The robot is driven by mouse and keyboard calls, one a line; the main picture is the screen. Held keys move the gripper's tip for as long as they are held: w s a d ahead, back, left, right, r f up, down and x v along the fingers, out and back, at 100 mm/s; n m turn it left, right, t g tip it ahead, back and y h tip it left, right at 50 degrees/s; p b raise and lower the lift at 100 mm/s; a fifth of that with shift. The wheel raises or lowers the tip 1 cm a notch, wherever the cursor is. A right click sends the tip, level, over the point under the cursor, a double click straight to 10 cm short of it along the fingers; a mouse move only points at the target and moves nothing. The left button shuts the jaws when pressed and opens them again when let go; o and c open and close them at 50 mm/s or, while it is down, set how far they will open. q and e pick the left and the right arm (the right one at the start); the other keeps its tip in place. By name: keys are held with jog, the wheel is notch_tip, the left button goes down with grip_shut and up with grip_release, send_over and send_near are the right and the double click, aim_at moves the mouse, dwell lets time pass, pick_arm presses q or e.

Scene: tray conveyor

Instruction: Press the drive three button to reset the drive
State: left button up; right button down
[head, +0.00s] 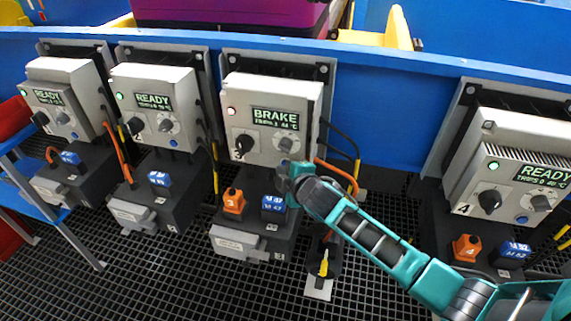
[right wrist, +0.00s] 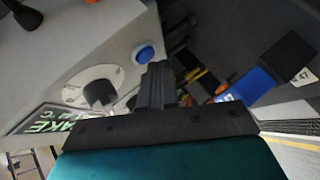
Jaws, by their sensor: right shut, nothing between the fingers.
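Drive three (head: 262,90) is a pale grey box. Its display (head: 275,118) reads BRAKE and a red lamp (head: 231,111) is lit. My right gripper (head: 285,172) is shut and empty at the lower right of the drive's front. It hides the blue button in the head view. In the right wrist view the round blue button (right wrist: 145,52) shows on the housing. The shut fingertips (right wrist: 158,72) are close beside it; I cannot tell whether they touch it. My left gripper is not in view.
Other drives (head: 154,80) to the left and drive four (head: 525,140) on the right read READY with green lamps. A black knob (head: 243,146) and a grey knob (head: 286,142) sit on drive three. Orange and blue connectors (head: 233,202) and cables lie below, over a grated floor.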

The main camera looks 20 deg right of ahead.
jog(key=shift+w+d, duration=0.25)
jog(key=shift+w, duration=0.1)
dwell(0.7)
jog(key=shift+s+a+p, duration=0.45)
jog(key=shift+s+p, duration=0.05)
jog(key=shift+s, duration=0.2)
jog(key=shift+s, duration=0.1)
jog(key=shift+s+a+p, duration=0.4)
jog(key=shift+s+a, duration=0.35)
jog(key=shift+s, duration=0.25)
jog(key=shift+s+a+p, duration=0.4)
jog(key=shift+s+a, duration=0.3)
jog(key=shift+s, duration=0.3)
